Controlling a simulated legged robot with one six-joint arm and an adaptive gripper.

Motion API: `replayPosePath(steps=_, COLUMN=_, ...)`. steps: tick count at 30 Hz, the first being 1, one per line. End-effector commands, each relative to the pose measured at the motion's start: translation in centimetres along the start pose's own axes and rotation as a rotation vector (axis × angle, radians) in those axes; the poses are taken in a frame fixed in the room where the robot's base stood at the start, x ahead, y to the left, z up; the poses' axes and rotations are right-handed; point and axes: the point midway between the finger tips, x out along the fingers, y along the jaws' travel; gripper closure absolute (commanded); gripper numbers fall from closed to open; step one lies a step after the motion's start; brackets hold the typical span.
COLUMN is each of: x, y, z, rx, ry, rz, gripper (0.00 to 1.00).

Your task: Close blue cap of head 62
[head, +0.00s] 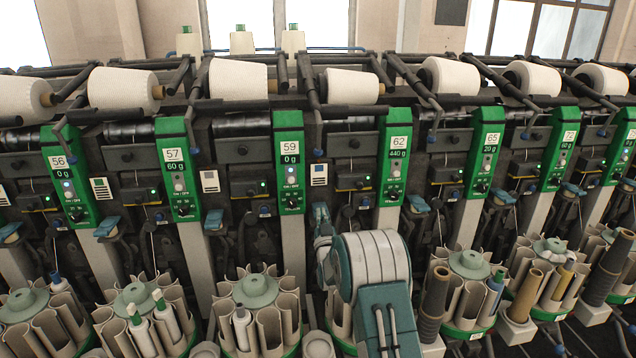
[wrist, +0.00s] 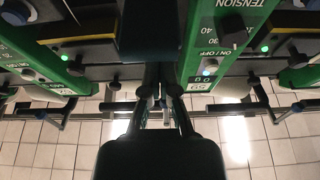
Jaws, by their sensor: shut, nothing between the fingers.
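Head 62 (head: 398,160) is a green panel reading 440 g, right of centre in the head view. A blue cap (head: 418,203) shows low at its right side; similar caps repeat along the machine. The matching place left of panel 62 is covered by my arm. I cannot tell which cap belongs to head 62. My gripper (head: 321,215) is between panels 59 and 62, low in front of the machine, shut and empty. In the wrist view, which is upside down, the fingers (wrist: 159,98) are together and no cap is clearly seen between them.
Panel 59 (head: 290,160) stands just left of my gripper and also shows in the wrist view (wrist: 208,70). Bobbin magazines (head: 255,305) line the front below. White cones (head: 352,87) sit along the top.

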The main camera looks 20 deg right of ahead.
Motion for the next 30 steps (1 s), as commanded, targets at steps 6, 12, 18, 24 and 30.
replayPosePath(steps=6, x=-0.6, y=0.0, z=1.0, rx=0.000, ry=0.000, rz=0.000, gripper=1.00)
replayPosePath(steps=12, x=-0.8, y=0.0, z=1.6, rx=0.000, ry=-0.003, rz=0.000, gripper=1.00)
replayPosePath(steps=18, x=-1.0, y=0.0, z=2.0, rx=0.000, ry=-0.009, rz=0.000, gripper=1.00)
replayPosePath(steps=24, x=-1.1, y=0.0, z=2.3, rx=0.000, ry=-0.014, rz=0.000, gripper=1.00)
replayPosePath(steps=30, x=-1.3, y=0.0, z=2.5, rx=0.000, ry=-0.019, rz=0.000, gripper=1.00)
